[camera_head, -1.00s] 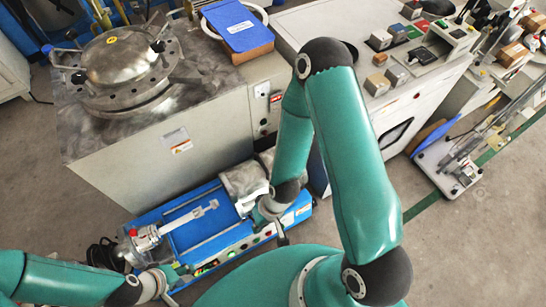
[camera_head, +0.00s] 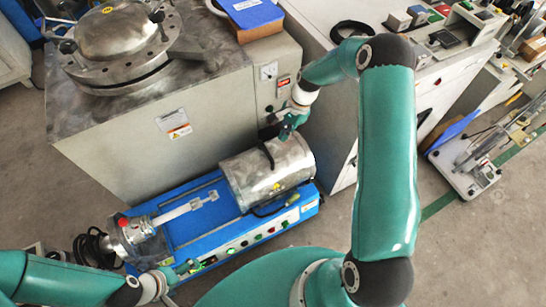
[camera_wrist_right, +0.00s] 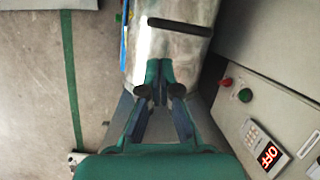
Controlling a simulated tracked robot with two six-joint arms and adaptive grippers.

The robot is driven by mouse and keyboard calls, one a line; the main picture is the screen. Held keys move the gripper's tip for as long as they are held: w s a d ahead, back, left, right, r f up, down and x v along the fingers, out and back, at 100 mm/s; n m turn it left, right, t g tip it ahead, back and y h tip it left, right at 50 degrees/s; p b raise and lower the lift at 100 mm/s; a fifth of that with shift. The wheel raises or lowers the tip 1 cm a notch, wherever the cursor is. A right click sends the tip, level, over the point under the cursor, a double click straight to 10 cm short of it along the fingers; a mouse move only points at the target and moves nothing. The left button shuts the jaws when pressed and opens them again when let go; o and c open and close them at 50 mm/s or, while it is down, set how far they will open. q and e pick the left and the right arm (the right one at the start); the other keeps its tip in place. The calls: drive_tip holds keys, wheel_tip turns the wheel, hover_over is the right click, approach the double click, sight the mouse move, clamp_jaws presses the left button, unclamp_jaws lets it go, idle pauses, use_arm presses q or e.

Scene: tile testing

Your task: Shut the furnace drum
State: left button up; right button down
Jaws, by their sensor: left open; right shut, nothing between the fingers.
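The furnace drum (camera_head: 275,178) is a silver metal cylinder lying on a blue base (camera_head: 190,232). A dark handle (camera_head: 267,155) shows on its curved side, and I see no open gap in it. In the right wrist view the drum (camera_wrist_right: 185,62) fills the upper middle, with a black bar handle (camera_wrist_right: 180,26) across it. My right gripper (camera_head: 287,133) is shut and empty at the drum's far upper edge; its fingertips (camera_wrist_right: 160,85) point at the drum. Whether they touch it, I cannot tell. My left gripper (camera_head: 188,268) is open and empty near the base's front left edge.
A grey cabinet (camera_head: 150,140) with a round metal vessel (camera_head: 115,45) on top stands behind the base. A white bench (camera_head: 345,90) is to its right. Cables (camera_head: 92,250) lie at the left end.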

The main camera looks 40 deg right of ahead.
drive_tip(key=d+r+m, duration=0.1)
drive_tip(key=d+m, duration=0.1)
drive_tip(key=d, duration=0.2)
drive_tip(key=b, duration=0.1)
approach(276, 158)
drive_tip(key=shift+d+f, duration=0.35)
drive_tip(key=shift+f, duration=0.45)
drive_tip(key=a, duration=0.1)
drive_tip(key=a+f, duration=0.1)
drive_tip(key=a, duration=0.1)
drive_tip(key=shift+w, duration=0.2)
drive_tip(key=shift+a, duration=0.5)
